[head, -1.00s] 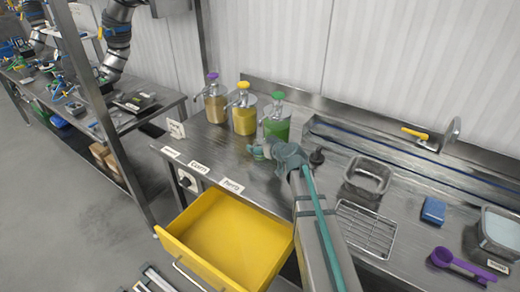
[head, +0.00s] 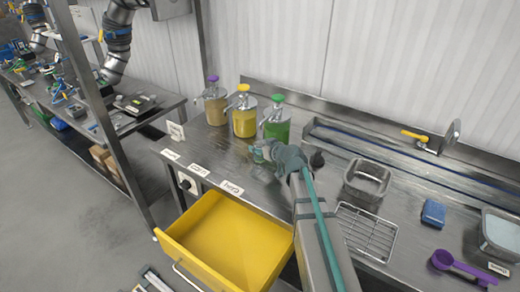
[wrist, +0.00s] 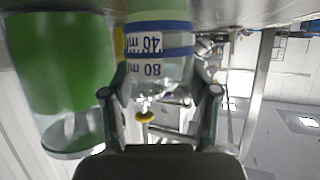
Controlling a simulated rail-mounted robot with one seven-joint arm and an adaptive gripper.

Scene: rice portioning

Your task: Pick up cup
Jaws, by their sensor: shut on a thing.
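The cup (wrist: 160,58) is clear, with blue bands and "40 ml" and "80 ml" marks, and pale green shows at its end in the wrist view. My gripper (wrist: 160,90) is shut on it, with one finger on each side. In the head view my gripper (head: 268,152) is small and partly hidden by my own arm, just in front of the green dispenser (head: 276,128). That dispenser also shows large at the left of the wrist view (wrist: 55,65), beside the cup. I cannot tell whether the cup touches the table.
A yellow dispenser (head: 244,122) and a tan one (head: 215,108) stand left of the green one. An open yellow drawer (head: 225,240) juts out below the front edge. A steel pan (head: 366,180), wire rack (head: 366,232), blue block (head: 433,213) and purple scoop (head: 445,260) lie to the right.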

